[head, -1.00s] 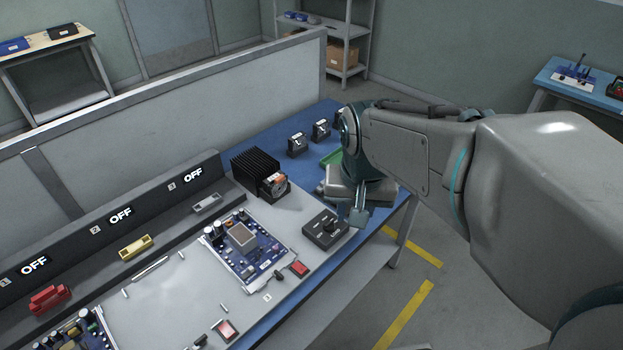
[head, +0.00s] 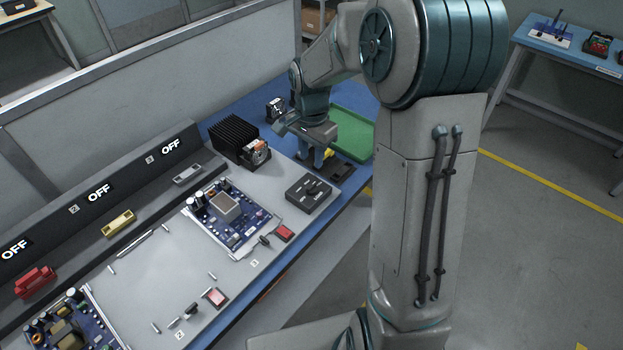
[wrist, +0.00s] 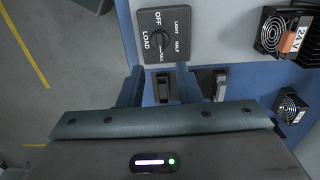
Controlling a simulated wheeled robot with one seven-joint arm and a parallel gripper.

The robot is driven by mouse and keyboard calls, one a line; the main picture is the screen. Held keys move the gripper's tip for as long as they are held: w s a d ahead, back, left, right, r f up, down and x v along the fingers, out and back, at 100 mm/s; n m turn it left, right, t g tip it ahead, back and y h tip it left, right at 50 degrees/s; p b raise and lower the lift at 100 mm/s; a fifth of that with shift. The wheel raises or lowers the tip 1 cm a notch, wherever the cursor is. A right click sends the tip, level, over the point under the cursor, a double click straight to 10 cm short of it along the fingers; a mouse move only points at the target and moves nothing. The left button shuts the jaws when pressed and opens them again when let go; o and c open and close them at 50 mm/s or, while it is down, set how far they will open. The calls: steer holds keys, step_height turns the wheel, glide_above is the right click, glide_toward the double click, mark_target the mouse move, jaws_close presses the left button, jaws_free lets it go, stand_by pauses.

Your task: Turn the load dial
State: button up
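The load dial is a round black knob on a dark box (head: 309,194) at the front right of the grey worktop in the head view. In the wrist view its dark face (wrist: 178,48) shows LOAD, OFF, LIGHT, HALF and a partly covered FULL; the knob (wrist: 158,38) is small, and I cannot tell its setting surely. My gripper (head: 317,158) is beyond the dial box in the head view, apart from it. In the wrist view my gripper (wrist: 159,75) has its two fingers spread, just below the dial face, with nothing held.
A dark fixture (head: 335,172) with upright parts lies under my gripper. A green tray (head: 352,135) is beside it. A black heatsink (head: 233,138) with a fan and a blue circuit board (head: 235,217) stand to the left. Red rocker switches (head: 284,233) line the front.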

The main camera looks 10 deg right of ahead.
mark_target(311, 185)
step_height(311, 185, down, 10)
steer(key=shift+r, duration=0.15)
steer(key=shift+c, duration=0.3)
jaws_close()
